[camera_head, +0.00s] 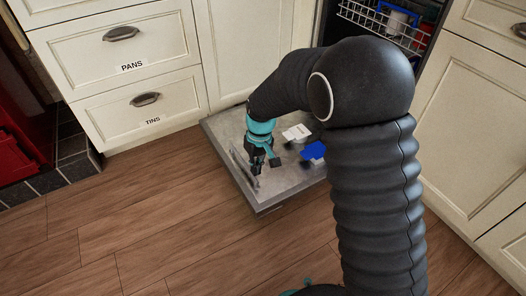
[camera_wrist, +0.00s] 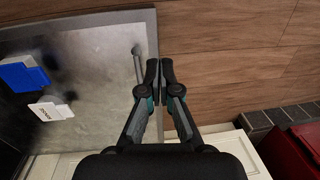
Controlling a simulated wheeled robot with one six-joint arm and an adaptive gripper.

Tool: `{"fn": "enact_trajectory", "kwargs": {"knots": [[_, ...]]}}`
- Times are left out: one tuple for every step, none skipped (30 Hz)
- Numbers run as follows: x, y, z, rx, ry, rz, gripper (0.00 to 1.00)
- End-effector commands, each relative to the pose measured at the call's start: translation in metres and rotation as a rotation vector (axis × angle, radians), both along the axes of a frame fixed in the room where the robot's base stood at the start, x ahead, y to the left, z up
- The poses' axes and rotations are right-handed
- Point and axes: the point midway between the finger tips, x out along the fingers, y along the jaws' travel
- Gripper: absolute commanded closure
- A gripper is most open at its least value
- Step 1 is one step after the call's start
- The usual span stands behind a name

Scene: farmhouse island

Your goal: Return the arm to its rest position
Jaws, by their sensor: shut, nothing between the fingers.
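My arm reaches down over the open dishwasher door (camera_head: 230,128), which lies flat and low above the floor. My gripper (camera_head: 255,172) is by the door's outer edge, near the handle, with nothing held. In the wrist view my gripper (camera_wrist: 160,80) has its fingertips together, over the door's edge and the bar handle (camera_wrist: 138,66). How high it is above the door I cannot tell.
A white piece (camera_head: 297,132) and a blue piece (camera_head: 313,151) lie on the door. A dish rack (camera_head: 380,22) shows in the dishwasher. Cream drawers (camera_head: 135,50) stand at left, a red unit (camera_wrist: 295,150) beyond. Wooden floor (camera_head: 150,220) is clear in front.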

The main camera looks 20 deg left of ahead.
Motion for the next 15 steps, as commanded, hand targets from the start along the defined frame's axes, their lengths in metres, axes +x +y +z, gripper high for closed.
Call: {"fn": "enact_trajectory", "kwargs": {"knots": [[0.000, 0.000, 0.000, 0.000, 0.000, 0.000, 1.00], [0.000, 0.000, 0.000, 0.000, 0.000, 0.000, 1.00], [0.000, 0.000, 0.000, 0.000, 0.000, 0.000, 1.00], [0.000, 0.000, 0.000, 0.000, 0.000, 0.000, 1.00], [0.000, 0.000, 0.000, 0.000, 0.000, -0.001, 1.00], [0.000, 0.000, 0.000, -0.001, 0.000, -0.006, 1.00], [0.000, 0.000, 0.000, -0.002, 0.002, -0.013, 1.00], [-0.001, 0.000, 0.000, -0.004, 0.004, -0.024, 1.00], [-0.003, -0.003, -0.002, -0.015, 0.011, -0.039, 1.00], [-0.008, -0.008, -0.006, -0.028, 0.023, -0.049, 1.00], [-0.014, -0.012, -0.010, -0.041, 0.035, -0.057, 1.00], [-0.023, -0.020, -0.014, -0.061, 0.051, -0.068, 1.00], [-0.030, -0.026, -0.011, -0.071, 0.056, -0.077, 1.00], [-0.035, -0.032, -0.006, -0.075, 0.056, -0.086, 1.00], [-0.039, -0.039, 0.001, -0.080, 0.056, -0.100, 1.00]]}}
